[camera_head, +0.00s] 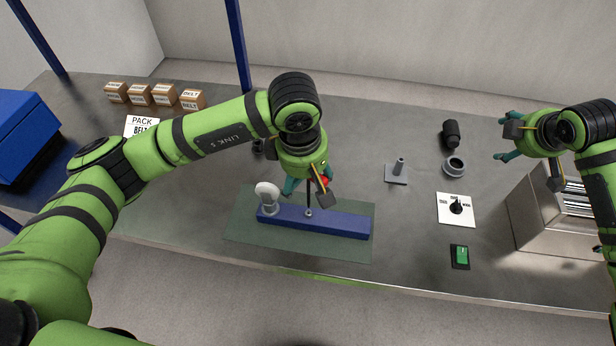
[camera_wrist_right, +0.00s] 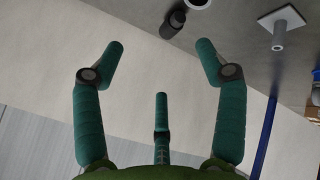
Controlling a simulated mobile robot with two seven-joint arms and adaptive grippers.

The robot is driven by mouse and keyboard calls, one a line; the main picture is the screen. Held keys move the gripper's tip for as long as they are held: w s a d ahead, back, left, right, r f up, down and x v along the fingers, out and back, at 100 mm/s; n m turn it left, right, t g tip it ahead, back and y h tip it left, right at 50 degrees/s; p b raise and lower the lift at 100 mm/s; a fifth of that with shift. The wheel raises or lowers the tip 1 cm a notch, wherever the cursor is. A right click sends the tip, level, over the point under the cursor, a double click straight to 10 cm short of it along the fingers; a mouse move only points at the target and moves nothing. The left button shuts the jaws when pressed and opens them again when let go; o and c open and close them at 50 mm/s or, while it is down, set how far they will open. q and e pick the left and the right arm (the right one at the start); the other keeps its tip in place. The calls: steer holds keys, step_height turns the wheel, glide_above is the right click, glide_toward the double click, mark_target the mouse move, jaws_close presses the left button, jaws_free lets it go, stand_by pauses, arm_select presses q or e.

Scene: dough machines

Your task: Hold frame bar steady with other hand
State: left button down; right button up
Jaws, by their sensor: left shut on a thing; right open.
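The blue frame bar (camera_head: 340,221) lies on a green mat (camera_head: 245,230) near the table's front edge. A pale round-headed part (camera_head: 268,193) stands at the bar's left end. My left gripper (camera_head: 308,187) is above the bar, shut on a tool with a red part (camera_head: 325,181) and a thin dark shaft. The shaft points down to a small grey round piece (camera_head: 308,212) on the bar; I cannot tell if they touch. My right gripper (camera_head: 504,137) is open and empty, far right of the bar. Its spread fingers show in the right wrist view (camera_wrist_right: 160,75).
Right of the bar are a grey post on a plate (camera_head: 397,174), a black cylinder (camera_head: 451,133), a grey ring (camera_head: 454,167), a dial plate (camera_head: 456,209) and a green switch (camera_head: 460,256). A metal box (camera_head: 530,225) stands far right. Small boxes (camera_head: 165,94) sit at the back left.

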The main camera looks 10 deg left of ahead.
steer(key=s+a+f+n+g+y, duration=0.1)
steer(key=s+a+f+g+y, duration=0.15)
steer(key=a, duration=0.35)
steer(key=s+a+f+n+g+y, duration=0.1)
steer(key=s+a+f, duration=0.15)
steer(key=a, duration=0.35)
steer(key=n+g+y, duration=0.2)
steer(key=n+g, duration=0.2)
glide_toward(364, 224)
steer(key=x, duration=0.9)
steer(key=shift+r, duration=0.1)
